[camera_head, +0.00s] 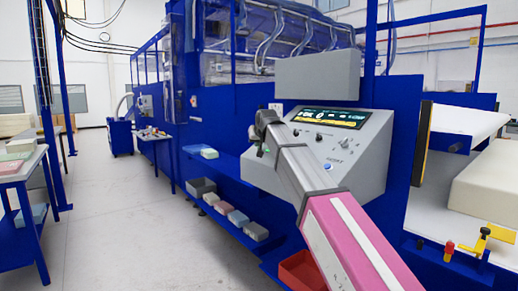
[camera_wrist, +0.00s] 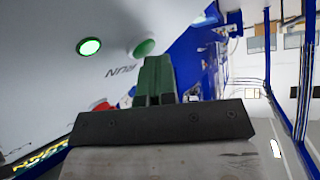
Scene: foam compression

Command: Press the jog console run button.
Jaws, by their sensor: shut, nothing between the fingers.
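The grey jog console (camera_head: 362,165) has a lit screen (camera_head: 330,118) and a sloped face with small knobs and a blue button (camera_head: 327,166). My gripper (camera_head: 262,148) is in front of the left part of this face and hides what is behind it. In the wrist view, my gripper's green fingers (camera_wrist: 157,62) are shut and empty. A green domed button (camera_wrist: 144,47) is just beyond the fingertips, beside an upside-down RUN label (camera_wrist: 123,71). Whether the fingertips touch it, I cannot tell. A bright green round light (camera_wrist: 90,46) is to its left.
A red part (camera_wrist: 103,106) shows partly behind my gripper in the wrist view. A blue shelf (camera_head: 225,168) with several bins is below and left of the console. A conveyor with a foam block (camera_head: 488,183) is at right. The aisle floor (camera_head: 120,220) at left is clear.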

